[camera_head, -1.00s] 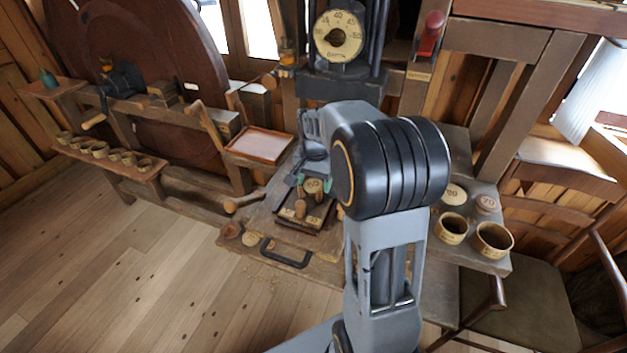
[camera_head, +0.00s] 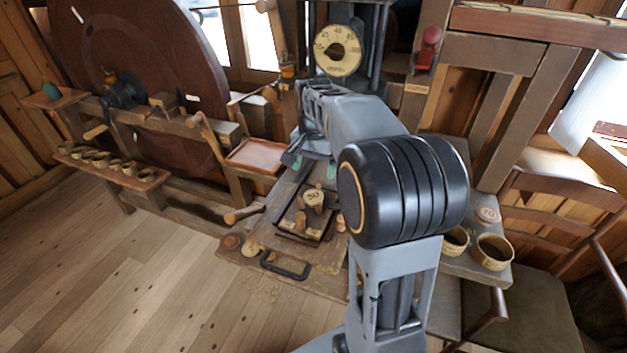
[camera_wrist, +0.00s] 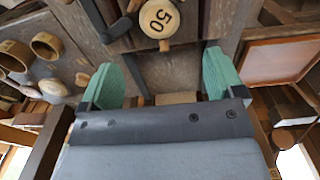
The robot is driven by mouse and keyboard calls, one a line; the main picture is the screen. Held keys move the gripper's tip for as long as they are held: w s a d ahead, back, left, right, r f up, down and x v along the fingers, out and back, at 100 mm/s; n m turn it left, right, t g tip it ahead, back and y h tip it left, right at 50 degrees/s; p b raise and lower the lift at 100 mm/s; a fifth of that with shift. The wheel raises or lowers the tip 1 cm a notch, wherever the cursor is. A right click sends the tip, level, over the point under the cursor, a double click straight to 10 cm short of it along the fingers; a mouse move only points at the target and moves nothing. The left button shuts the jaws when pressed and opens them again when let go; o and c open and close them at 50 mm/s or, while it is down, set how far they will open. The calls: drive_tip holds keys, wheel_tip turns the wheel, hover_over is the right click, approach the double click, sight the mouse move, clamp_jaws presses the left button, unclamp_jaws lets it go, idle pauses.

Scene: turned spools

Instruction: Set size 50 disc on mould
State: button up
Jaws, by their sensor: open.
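The pale round disc marked 50 (camera_head: 314,196) lies face up over a dark tray with wooden pegs (camera_head: 288,227) on the bench. It also shows at the top of the wrist view (camera_wrist: 159,17), with a wooden peg beside it. My gripper (camera_head: 312,168) is behind the disc in the head view, partly hidden by my arm. In the wrist view my gripper (camera_wrist: 160,62) has its green fingers wide apart and nothing between them. The disc lies beyond the fingertips, apart from them. I cannot tell which part is the mould.
A disc marked 70 (camera_head: 488,214) and wooden cups (camera_head: 491,251) stand on the right side bench. A red-brown tray (camera_head: 256,156) is at the left of the bench. A dial (camera_head: 337,50) and a red handle (camera_head: 429,48) are behind. My arm hides the bench's middle right.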

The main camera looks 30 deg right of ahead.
drive_tip(key=s+a+f+n+t, duration=0.1)
drive_tip(key=s+a+n, duration=0.3)
drive_tip(key=s, duration=0.4)
drive_tip(key=s+a+f+n+t, duration=0.2)
drive_tip(key=s+a+n, duration=0.3)
drive_tip(key=s, duration=0.3)
drive_tip(key=shift+a+f+n+t, duration=0.25)
drive_tip(key=shift+a+n+t, duration=0.05)
drive_tip(key=shift+t, duration=0.2)
drive_tip(key=shift+c, duration=0.2)
